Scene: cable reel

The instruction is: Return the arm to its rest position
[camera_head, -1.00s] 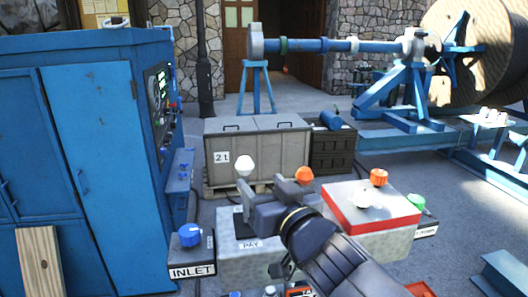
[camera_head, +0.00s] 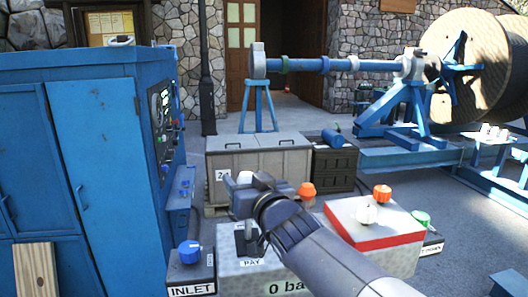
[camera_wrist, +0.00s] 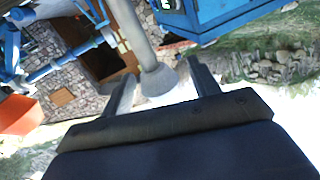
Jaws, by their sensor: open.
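My gripper (camera_head: 245,184) is at the lower middle of the head view, at the end of my bent arm. It is open, and I see nothing held in it. In the wrist view the two fingers (camera_wrist: 160,88) stand apart. A grey post with a flared end (camera_wrist: 155,75) shows between them; I cannot tell its distance, but nothing touches the fingers visibly.
A blue cabinet (camera_head: 100,150) stands at the left. The INLET box (camera_head: 190,268) with a blue knob is in front. Behind are a crate (camera_head: 285,160), a blue shaft stand (camera_head: 258,95) and a large cable reel (camera_head: 490,60).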

